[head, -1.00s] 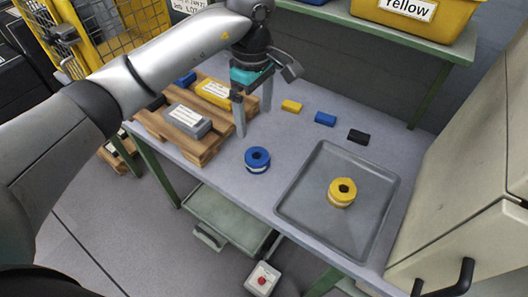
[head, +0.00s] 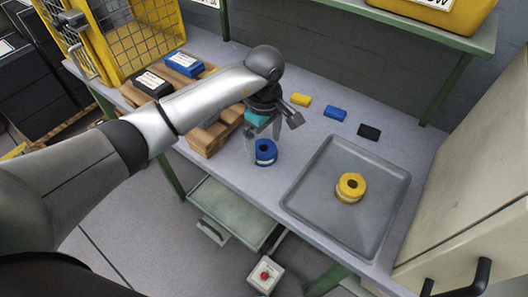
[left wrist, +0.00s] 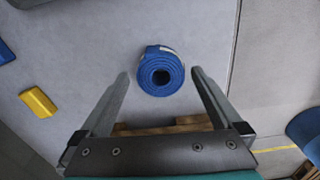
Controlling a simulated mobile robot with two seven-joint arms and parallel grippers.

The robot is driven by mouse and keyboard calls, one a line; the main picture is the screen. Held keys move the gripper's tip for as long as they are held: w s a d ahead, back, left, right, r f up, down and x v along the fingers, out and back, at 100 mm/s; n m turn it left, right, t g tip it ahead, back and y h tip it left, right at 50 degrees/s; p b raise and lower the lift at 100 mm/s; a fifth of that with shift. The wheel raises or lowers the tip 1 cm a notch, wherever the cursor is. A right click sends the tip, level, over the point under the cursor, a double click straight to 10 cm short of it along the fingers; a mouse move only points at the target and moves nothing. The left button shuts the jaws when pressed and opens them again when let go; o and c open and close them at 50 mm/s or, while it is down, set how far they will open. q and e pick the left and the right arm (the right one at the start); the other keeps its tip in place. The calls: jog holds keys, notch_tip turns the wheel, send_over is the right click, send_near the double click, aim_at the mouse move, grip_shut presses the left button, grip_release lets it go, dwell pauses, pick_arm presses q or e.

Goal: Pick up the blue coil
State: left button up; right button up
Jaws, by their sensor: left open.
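The blue coil (head: 265,152) stands on the table near its front edge, left of the grey tray. In the left wrist view the blue coil (left wrist: 161,71) lies ahead of and between the two fingertips, with no finger touching it. My left gripper (head: 263,143) is open and points down over the coil; it also shows in the left wrist view (left wrist: 160,76). Its fingers partly cover the coil in the head view. My right gripper is not in view.
A grey tray (head: 310,213) holds a yellow coil (head: 351,187). Small yellow (head: 301,99), blue (head: 336,114) and black (head: 369,132) blocks lie behind. A wooden pallet (head: 207,137) with labelled blocks is at the left. A cabinet (head: 470,170) bounds the right side.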

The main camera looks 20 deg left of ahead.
pick_arm(q)
jog(key=shift+f, duration=1.4)
jog(key=shift+r, duration=0.1)
jog(key=c, duration=1.4)
